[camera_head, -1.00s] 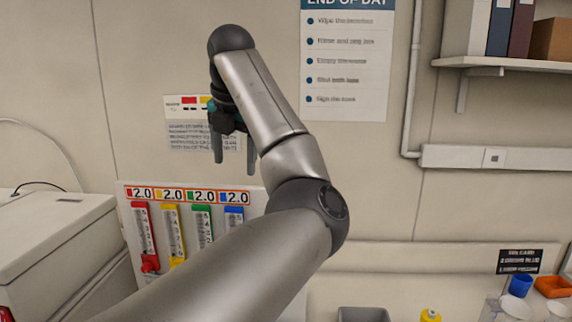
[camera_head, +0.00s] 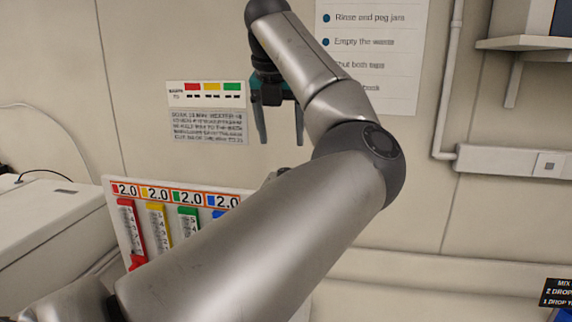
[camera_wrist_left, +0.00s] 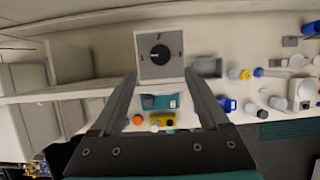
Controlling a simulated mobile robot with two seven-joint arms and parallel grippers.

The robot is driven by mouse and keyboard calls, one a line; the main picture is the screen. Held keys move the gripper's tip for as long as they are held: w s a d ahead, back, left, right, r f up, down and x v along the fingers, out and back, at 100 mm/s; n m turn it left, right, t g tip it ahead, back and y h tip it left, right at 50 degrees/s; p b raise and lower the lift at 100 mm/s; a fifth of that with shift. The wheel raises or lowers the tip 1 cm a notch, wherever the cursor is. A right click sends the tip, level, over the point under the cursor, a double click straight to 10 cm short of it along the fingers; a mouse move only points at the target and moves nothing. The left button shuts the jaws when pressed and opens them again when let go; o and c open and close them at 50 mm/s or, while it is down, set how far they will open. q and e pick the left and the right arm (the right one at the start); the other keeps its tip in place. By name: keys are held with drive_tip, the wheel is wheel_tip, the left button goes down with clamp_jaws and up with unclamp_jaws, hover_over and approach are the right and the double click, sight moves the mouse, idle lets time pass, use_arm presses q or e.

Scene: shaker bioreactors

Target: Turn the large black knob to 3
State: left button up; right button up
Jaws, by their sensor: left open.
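The large black knob (camera_wrist_left: 160,53) shows in the left wrist view. It is a round dark dial with a light pointer mark towards the left. It sits on a square grey plate (camera_wrist_left: 148,72) with markings too small to read surely. In the head view my left arm seems to hide the knob. My left gripper (camera_head: 280,138) is open and empty in front of the wall, fingers pointing down. In the left wrist view its fingers (camera_wrist_left: 160,76) spread either side of the plate's lower part, apart from the knob. My right gripper is not in view.
A board with coloured sliders (camera_head: 110,215) reading 2.0 stands at the left, partly behind my arm. A white box-shaped machine (camera_head: 45,225) is left of it. Several bottles and cups, including a blue one (camera_wrist_left: 227,103), show in the left wrist view.

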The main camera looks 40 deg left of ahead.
use_arm(q)
drive_tip(key=p+x, duration=0.1)
drive_tip(key=x, duration=0.7)
drive_tip(key=shift+w, duration=0.1)
drive_tip(key=shift+w+f, duration=0.15)
drive_tip(key=shift+f, duration=0.3)
drive_tip(key=shift+c, duration=0.4)
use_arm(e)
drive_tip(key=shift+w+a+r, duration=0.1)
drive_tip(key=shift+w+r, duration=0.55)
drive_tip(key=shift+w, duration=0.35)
use_arm(q)
clamp_jaws()
